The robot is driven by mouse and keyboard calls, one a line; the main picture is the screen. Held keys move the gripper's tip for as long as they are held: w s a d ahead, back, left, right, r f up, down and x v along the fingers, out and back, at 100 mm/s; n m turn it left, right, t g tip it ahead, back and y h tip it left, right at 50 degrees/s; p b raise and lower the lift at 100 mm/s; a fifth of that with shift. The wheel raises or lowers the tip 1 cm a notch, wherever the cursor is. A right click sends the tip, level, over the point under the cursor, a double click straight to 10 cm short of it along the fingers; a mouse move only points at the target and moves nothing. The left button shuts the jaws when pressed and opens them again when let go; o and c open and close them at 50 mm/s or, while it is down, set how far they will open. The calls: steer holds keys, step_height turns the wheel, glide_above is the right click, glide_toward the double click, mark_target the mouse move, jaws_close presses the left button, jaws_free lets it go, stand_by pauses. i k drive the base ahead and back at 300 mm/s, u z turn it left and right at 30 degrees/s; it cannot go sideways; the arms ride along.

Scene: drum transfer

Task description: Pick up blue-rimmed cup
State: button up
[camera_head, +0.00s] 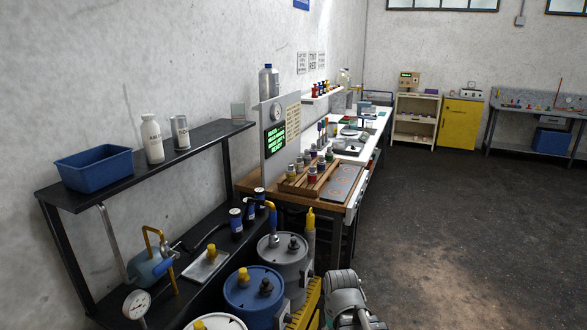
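I cannot single out a blue-rimmed cup with certainty at this size. Several small cups with coloured rims or lids stand in a wooden rack (290,187) at the near end of the workbench, and one blue-topped cup (329,156) is at its far right. Dark blue containers with white bands also stand on the lower black shelf, one of them (236,224) near its right part. Grey metal links of my arm show at the bottom edge, right of the drums and well apart from the rack. My gripper's fingers cannot be made out.
A blue drum (252,290) and a grey drum (284,256) stand in front of the bench. A blue bin (94,169), a white bottle (152,142) and a metal can (180,134) sit on the upper shelf. The floor at right is clear.

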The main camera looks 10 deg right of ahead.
mark_target(369, 124)
steer(key=z, duration=0.25)
steer(key=i, duration=0.8)
steer(key=z, duration=0.65)
steer(key=i, duration=0.8)
steer(key=z, duration=0.45)
steer(key=i, duration=0.8)
steer(key=z, duration=0.4)
steer(key=i, duration=3.4)
steer(key=u, duration=0.25)
steer(key=i, duration=0.8)
steer(key=u, duration=0.3)
